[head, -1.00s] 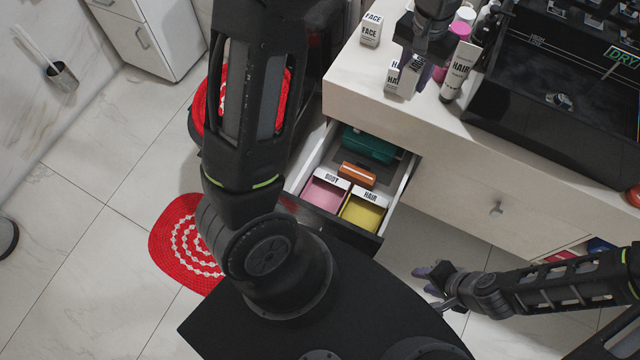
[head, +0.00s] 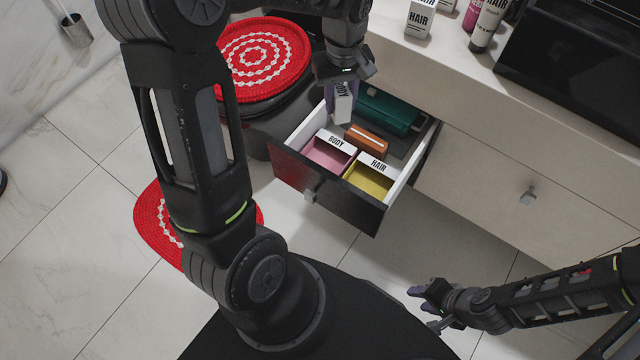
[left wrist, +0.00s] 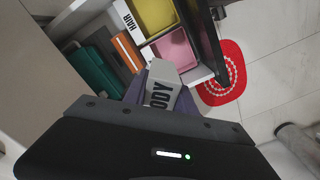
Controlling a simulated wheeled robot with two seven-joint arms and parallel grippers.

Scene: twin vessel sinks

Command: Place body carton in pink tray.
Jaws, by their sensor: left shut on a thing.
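My left gripper (head: 342,88) is shut on the white body carton (head: 343,106), which is printed BODY. It holds the carton above the back left part of the open drawer, behind the pink tray (head: 324,155). In the left wrist view the carton (left wrist: 164,85) sticks out between the fingers, and the pink tray (left wrist: 176,50) lies just beyond its end. The pink tray has a white BODY label and looks empty. My right gripper (head: 430,300) is low at the right, far from the drawer; its jaw opening is too small to tell.
A yellow tray (head: 368,181) labelled HAIR sits beside the pink one. An orange item (head: 366,139) and a teal box (head: 388,110) lie behind them. The drawer front (head: 325,195) borders the trays. A hair carton (head: 420,18) stands on the counter; a red-topped stool (head: 263,58) is left of the drawer.

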